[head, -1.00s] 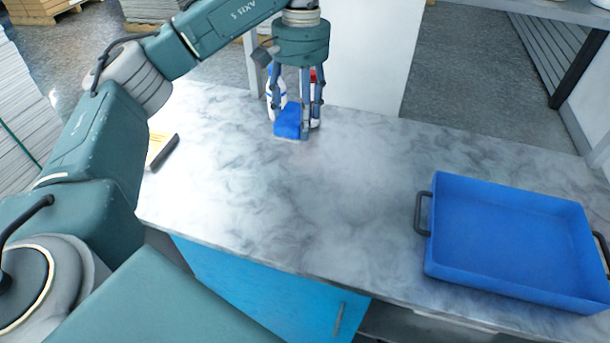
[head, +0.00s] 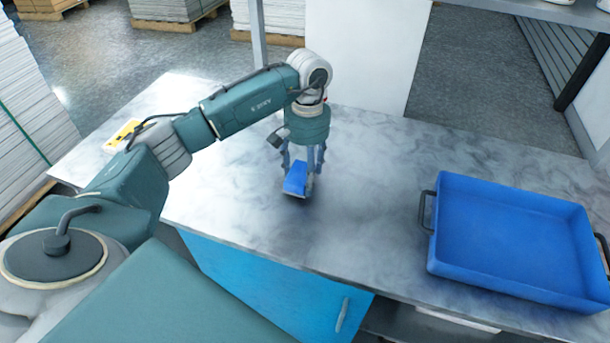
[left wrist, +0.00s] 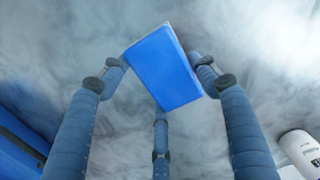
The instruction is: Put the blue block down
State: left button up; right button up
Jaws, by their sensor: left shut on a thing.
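The blue block (head: 296,178) is between the fingers of my left gripper (head: 303,183), over the middle-left of the marble-topped table (head: 370,200). In the left wrist view the blue block (left wrist: 165,68) sits tilted between the gripper's fingers (left wrist: 160,85), with a pale strip along one edge. The left gripper is shut on it. The block's lower edge looks close to the tabletop; I cannot tell whether it touches. My right gripper is not in view.
A blue tray (head: 431,268) with dark handles stands at the right of the table. A yellow-orange item (head: 122,134) lies at the left, partly behind my arm. A white bottle (left wrist: 302,152) shows in the left wrist view. The tabletop between block and tray is clear.

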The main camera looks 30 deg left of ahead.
pick_arm(q)
jog(key=shift+f, duration=1.15)
jog(key=o, duration=1.5)
jog(key=shift+s, duration=0.1)
jog(key=shift+o, duration=0.2)
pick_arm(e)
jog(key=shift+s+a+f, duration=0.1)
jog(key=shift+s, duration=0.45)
